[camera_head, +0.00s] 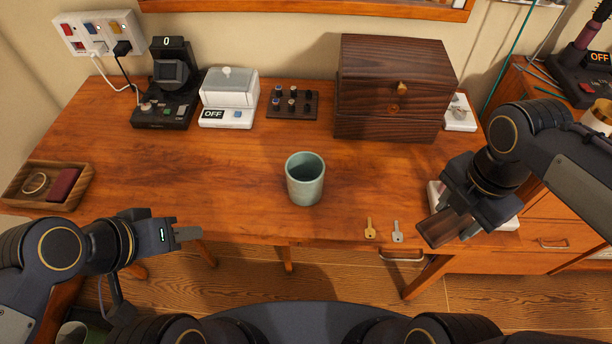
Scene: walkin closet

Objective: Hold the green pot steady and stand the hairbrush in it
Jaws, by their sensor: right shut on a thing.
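The green pot (306,180) stands upright and looks empty near the middle of the wooden table (230,170). My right gripper (456,220) is shut on a dark brown wooden piece, which looks like part of the hairbrush (437,229). It is over the table's front right, right of the pot and apart from it. The gripper hides the rest of the brush. My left gripper (190,235) is near the table's front left edge, left of the pot and not touching it. I see its fingers side-on, so their opening is unclear.
A dark wooden box (390,85), a small rack (292,103), a white device (229,100) and a black device (165,90) line the back. A wooden tray (48,185) is at left. The table around the pot is clear.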

